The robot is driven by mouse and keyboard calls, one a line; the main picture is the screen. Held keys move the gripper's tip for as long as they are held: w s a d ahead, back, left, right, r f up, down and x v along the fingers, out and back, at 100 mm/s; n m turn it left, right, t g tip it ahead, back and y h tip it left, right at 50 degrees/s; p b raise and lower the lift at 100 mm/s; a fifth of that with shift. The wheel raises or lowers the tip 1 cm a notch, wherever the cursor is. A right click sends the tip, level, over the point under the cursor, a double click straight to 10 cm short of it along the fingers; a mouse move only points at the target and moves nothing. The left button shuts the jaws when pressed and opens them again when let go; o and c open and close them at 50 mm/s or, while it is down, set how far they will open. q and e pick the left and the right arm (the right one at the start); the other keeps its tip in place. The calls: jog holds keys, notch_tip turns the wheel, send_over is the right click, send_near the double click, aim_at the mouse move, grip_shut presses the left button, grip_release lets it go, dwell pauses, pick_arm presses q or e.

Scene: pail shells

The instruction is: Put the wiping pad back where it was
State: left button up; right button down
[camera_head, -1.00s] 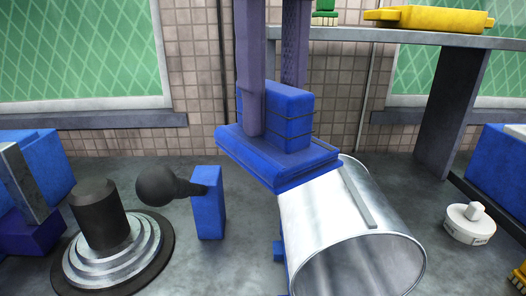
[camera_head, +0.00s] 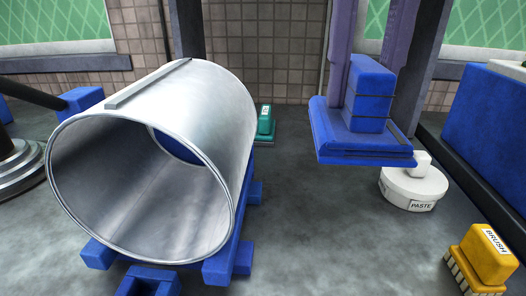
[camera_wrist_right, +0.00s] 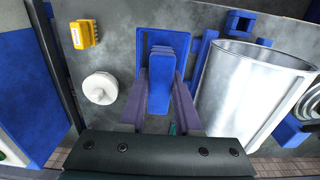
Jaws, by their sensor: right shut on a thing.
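The wiping pad (camera_head: 358,155) is a flat blue slab with a blocky blue grip on top. My right gripper (camera_head: 366,95) has its purple fingers shut on that grip from both sides. The pad hangs roughly level above the grey bench, right of the metal shell and close to the white paste tin. In the wrist view the pad (camera_wrist_right: 178,44) lies beyond my fingers (camera_wrist_right: 160,104), with the shell to its right and the tin to its left. The pad hides the bench directly below and behind it. My left gripper is not in view.
The open metal shell (camera_head: 205,100) lies on a blue cradle (camera_head: 222,262). A white tin marked PASTE (camera_head: 412,192) and a yellow brush (camera_head: 482,258) stand right. A small teal item (camera_head: 265,122) stands behind the shell. Bare bench (camera_head: 320,225) lies between shell and tin.

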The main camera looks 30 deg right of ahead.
jog(key=shift+f+b, duration=1.35)
jog(key=shift+f, duration=8.6)
jog(key=shift+f, duration=0.2)
jog(key=c, duration=0.6)
grip_release()
jog(key=shift+r, duration=0.5)
notch_tip(320, 180, up, 12)
jog(key=shift+f+p, duration=0.25)
jog(key=shift+p, duration=0.05)
